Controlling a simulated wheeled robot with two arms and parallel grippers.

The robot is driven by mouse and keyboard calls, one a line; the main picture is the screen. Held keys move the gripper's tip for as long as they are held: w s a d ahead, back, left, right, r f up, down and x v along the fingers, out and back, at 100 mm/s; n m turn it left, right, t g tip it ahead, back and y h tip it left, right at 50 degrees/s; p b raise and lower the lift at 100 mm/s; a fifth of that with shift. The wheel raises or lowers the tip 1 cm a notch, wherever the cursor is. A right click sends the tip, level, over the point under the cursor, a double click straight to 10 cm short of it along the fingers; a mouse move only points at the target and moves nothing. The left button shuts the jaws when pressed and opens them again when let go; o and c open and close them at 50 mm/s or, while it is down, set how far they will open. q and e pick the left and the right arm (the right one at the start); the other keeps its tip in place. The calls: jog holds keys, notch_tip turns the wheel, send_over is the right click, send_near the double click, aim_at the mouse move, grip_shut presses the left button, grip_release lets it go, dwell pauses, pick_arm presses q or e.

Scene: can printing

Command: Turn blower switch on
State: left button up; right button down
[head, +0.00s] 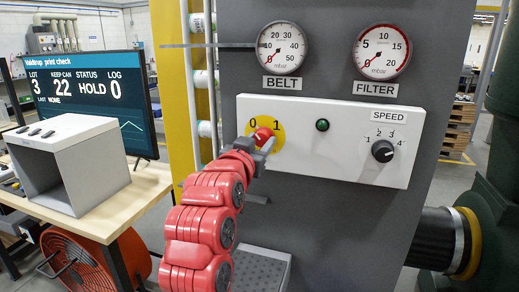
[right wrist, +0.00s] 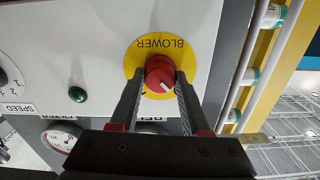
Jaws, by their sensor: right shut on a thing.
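The blower switch is a red knob (head: 263,133) on a yellow disc marked 0 and 1, on a white panel (head: 330,165). In the right wrist view the red knob (right wrist: 160,72) sits on the yellow disc (right wrist: 133,58), whose word BLOWER appears upside down. A small white mark on the knob seems to point toward the 0 side. My right gripper (head: 262,143) has its fingers on both sides of the knob, shut on it; the fingers (right wrist: 161,82) also show in the right wrist view. My left gripper is in neither view.
A green lamp (head: 322,125) and a black SPEED knob (head: 383,151) are to the right on the panel. Above are the BELT gauge (head: 281,48) and FILTER gauge (head: 382,51). A bench with a monitor (head: 95,95) and grey box (head: 68,165) is at left.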

jog(key=m+b, duration=0.1)
jog(key=b, duration=0.1)
jog(key=m+b, duration=0.2)
jog(key=b, duration=0.1)
jog(key=m+b, duration=0.2)
jog(key=b, duration=0.1)
jog(key=shift+f, duration=0.3)
jog(key=m+b, duration=0.1)
jog(key=m, duration=0.1)
jog(key=shift+r+m+b, duration=0.15)
jog(key=shift+m+b, duration=0.25)
jog(key=m+b, duration=0.1)
jog(key=m, duration=0.2)
jog(key=shift+m, duration=0.3)
jog(key=m, duration=0.5)
jog(key=shift+r, duration=0.1)
jog(key=shift+m, duration=0.4)
jog(key=shift+c, duration=1.8)
grip_release()
jog(key=shift+s, duration=0.1)
